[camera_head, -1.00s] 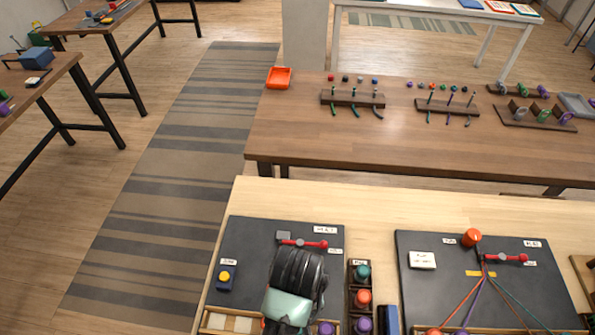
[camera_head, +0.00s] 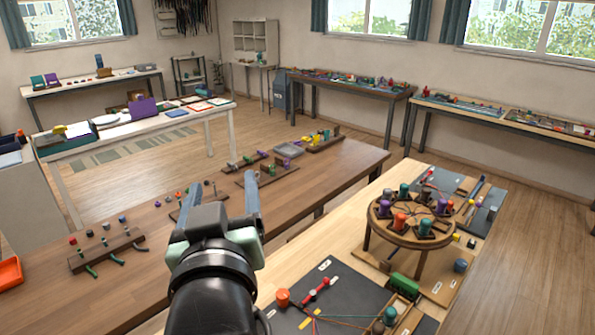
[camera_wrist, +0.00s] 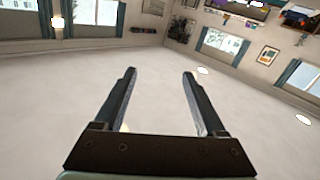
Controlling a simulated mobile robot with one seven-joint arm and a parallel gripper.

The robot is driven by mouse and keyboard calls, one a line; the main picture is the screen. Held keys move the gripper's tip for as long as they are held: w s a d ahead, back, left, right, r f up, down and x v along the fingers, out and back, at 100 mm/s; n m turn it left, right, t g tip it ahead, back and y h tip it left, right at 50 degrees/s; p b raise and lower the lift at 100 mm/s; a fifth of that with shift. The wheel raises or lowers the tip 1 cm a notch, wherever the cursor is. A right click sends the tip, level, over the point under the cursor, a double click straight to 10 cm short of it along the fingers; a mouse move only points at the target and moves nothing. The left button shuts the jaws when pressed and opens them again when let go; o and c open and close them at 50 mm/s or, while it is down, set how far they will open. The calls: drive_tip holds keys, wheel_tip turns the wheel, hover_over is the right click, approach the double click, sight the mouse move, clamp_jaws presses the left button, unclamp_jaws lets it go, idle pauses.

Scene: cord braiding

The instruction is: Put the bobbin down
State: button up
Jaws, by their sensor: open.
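My gripper (camera_head: 219,188) is open, with its two fingers apart and pointing upward in the head view. The wrist view shows nothing between the fingertips (camera_wrist: 159,74), only walls and ceiling behind them. No bobbin is in my gripper. Several orange, purple and teal bobbins, such as a purple bobbin (camera_head: 384,208), stand around a round wooden braiding stand (camera_head: 369,224) at the right. An orange bobbin (camera_head: 282,298) stands on a dark board (camera_head: 345,290) in front, and a teal bobbin (camera_head: 390,315) is near its lower right. Which bobbin the task means cannot be told.
The light wooden table (camera_head: 340,222) carries the boards and the stand. A brown table (camera_head: 130,290) behind holds small racks with pegs and cords. An orange tray (camera_head: 10,272) lies at its left end. The air around my gripper is clear.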

drive_tip(key=s+d+r+m+t+h, duration=0.1)
drive_tip(key=s+d+r+t, duration=0.2)
drive_tip(key=r, duration=0.5)
drive_tip(key=s+d+r+m+t+h, duration=0.1)
drive_tip(key=s+d+r+m+t, duration=0.1)
drive_tip(key=r, duration=0.6)
drive_tip(key=s+d+r+m+t+h, duration=0.1)
drive_tip(key=s+d+r+t+h, duration=0.1)
drive_tip(key=s+d+r+t, duration=0.3)
wheel_tip(320, 180, up, 3)
drive_tip(key=shift+s+d, duration=0.65)
drive_tip(key=shift+d, duration=0.05)
drive_tip(key=shift+f, duration=0.1)
drive_tip(key=shift+f+b, duration=0.4)
drive_tip(key=shift+b, duration=0.05)
